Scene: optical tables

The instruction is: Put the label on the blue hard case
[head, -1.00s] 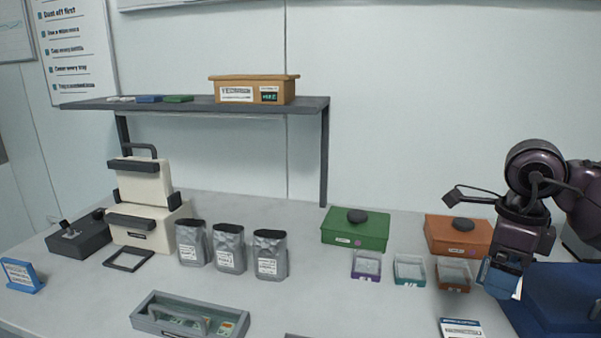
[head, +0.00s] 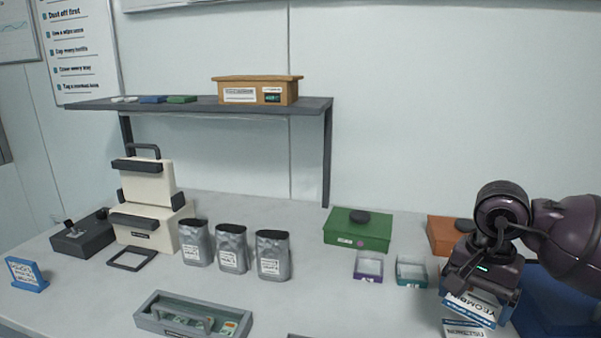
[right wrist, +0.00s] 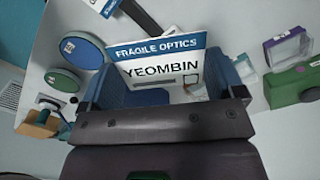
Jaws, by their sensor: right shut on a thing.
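A white label with a blue band reading "FRAGILE OPTICS" and "YEOMBIN" (right wrist: 160,62) is held between the blue finger pads of my right gripper (right wrist: 168,85). In the head view, the label (head: 472,307) hangs below my right gripper (head: 482,288), above the table at the front right. The blue hard case (head: 556,316) stands at the right edge, to the right of the gripper and partly hidden by my right arm. The label is apart from the case. My left gripper is out of view.
Another printed card (head: 463,331) lies on the table below the held label. A green box (head: 357,230), an orange box (head: 443,236) and small trays (head: 411,271) stand behind. A grey tray (head: 150,320) and silver pouches (head: 231,248) are further left.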

